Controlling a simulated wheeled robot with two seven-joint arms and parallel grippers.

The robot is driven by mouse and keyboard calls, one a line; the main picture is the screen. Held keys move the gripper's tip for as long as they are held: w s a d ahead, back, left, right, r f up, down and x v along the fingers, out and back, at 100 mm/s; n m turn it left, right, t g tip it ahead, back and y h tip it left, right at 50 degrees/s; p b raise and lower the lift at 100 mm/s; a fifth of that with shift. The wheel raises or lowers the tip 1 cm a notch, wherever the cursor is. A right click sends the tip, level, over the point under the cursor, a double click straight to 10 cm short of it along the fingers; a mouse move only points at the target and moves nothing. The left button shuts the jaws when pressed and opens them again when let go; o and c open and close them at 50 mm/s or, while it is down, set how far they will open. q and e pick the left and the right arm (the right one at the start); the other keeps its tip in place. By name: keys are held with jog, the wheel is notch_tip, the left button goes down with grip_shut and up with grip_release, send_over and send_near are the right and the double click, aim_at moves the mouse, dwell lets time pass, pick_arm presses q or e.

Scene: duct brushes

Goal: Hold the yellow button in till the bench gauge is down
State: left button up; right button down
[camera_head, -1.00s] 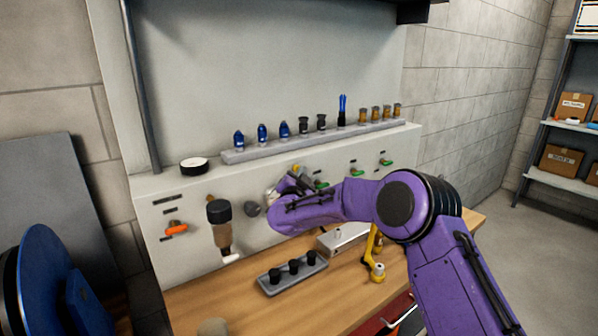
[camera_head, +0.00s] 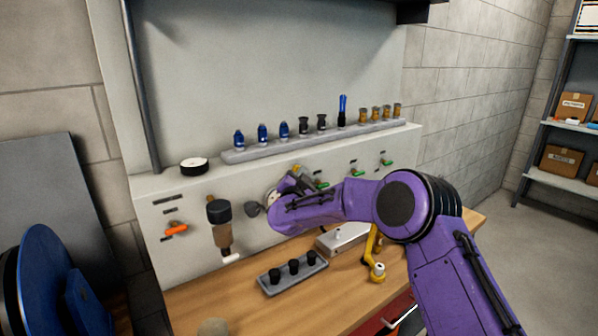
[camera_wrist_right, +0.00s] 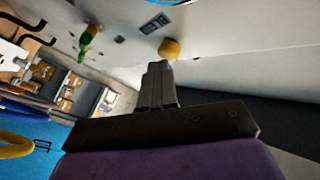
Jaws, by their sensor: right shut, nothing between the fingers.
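The yellow button (camera_wrist_right: 170,48) shows in the right wrist view as a rounded knob on the pale panel. My right gripper (camera_wrist_right: 158,68) is shut and empty, with its tips just beside the button; I cannot tell if they touch it. In the head view my right gripper (camera_head: 298,177) is at the panel front, and the hand hides most of the button. A round gauge (camera_head: 194,163) with a white face and black rim sits on the panel's top ledge at the left. Its reading is too small to make out. My left gripper is not in view.
A rail (camera_head: 240,156) of blue, black and brown fittings runs along the ledge. Green levers (camera_head: 357,173) and an orange handle (camera_head: 176,230) stick out of the panel. A grey tray (camera_head: 270,288) with black pieces and a yellow bent handle (camera_head: 373,262) are on the wooden bench.

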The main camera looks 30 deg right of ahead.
jog(key=shift+s, duration=0.1)
dwell(0.3)
jog(key=shift+s+d, duration=0.1)
jog(key=shift+s, duration=0.75)
jog(key=shift+s+d+p, duration=0.2)
jog(key=shift+s+p, duration=0.35)
jog(key=shift+s, duration=1.95)
